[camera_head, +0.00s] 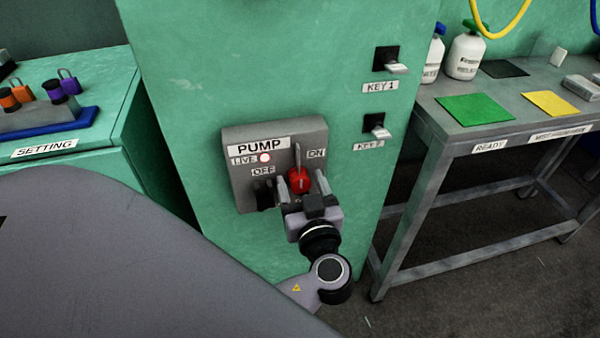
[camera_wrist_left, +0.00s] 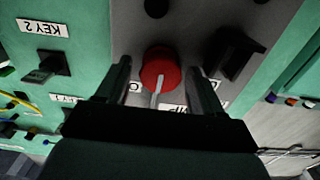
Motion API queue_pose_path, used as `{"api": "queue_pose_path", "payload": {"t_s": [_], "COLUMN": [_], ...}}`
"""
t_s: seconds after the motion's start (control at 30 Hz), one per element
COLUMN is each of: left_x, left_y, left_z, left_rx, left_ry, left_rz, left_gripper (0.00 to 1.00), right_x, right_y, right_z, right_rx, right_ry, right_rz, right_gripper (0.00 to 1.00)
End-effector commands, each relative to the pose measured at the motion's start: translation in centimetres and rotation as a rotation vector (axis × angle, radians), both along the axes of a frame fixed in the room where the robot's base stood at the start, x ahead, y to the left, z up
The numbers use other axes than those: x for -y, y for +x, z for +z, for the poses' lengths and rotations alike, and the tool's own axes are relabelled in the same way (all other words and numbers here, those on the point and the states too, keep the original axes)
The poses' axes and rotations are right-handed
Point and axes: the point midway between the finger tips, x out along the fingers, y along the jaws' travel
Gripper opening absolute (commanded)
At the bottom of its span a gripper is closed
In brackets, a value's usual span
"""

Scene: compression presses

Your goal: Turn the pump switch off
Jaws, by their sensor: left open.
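The pump panel (camera_head: 240,190) is a grey box on the green cabinet, labelled PUMP, LIVE, ON and OFF. Its red round switch knob (camera_head: 300,180) is at the lower right of the panel. In the left wrist view the knob (camera_wrist_left: 160,68) shows a pale pointer line, in a view where the labels are upside down. My left gripper (camera_head: 300,185) is open, with one finger on each side of the knob. A gap shows between each finger and the knob in the left wrist view (camera_wrist_left: 162,80). The gripper partly hides the panel's lower edge. My right gripper is not in view.
A black handle (camera_head: 264,195) sits on the panel left of the knob. KEY 1 (camera_head: 392,62) and KEY 2 (camera_head: 376,127) switches are to the right on the cabinet (camera_head: 200,90). A grey table (camera_head: 490,112) stands right, a green SETTING bench (camera_head: 110,115) left.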

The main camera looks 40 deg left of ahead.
Motion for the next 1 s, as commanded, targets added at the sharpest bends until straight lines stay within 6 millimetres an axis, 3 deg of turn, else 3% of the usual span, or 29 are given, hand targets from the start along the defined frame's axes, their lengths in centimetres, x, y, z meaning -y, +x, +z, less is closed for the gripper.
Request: {"api": "queue_pose_path", "payload": {"t_s": [0.53, 0.57, 0.73, 0.77, 1.0], "left_x": [0.19, 0.18, 0.18, 0.18, 0.03], "left_y": [-0.35, -0.34, -0.34, -0.34, -0.20], "left_z": [0.00, 0.00, 0.00, 0.00, -0.10], "left_rx": [0.000, 0.000, 0.000, 0.000, 0.005], "left_ry": [0.000, 0.000, 0.000, 0.000, -0.005], "left_rz": [0.001, 0.001, 0.002, 0.002, 0.002], "left_gripper": [0.67, 0.60, 0.05, 0.00, 0.00], "right_x": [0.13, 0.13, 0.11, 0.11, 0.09], "right_y": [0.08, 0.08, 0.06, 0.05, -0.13], "right_z": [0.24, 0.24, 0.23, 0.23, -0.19], "right_rx": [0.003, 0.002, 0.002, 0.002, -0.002], "right_ry": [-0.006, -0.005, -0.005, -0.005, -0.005], "right_rz": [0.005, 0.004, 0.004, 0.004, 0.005], "right_gripper": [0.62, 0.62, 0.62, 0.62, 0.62]}}
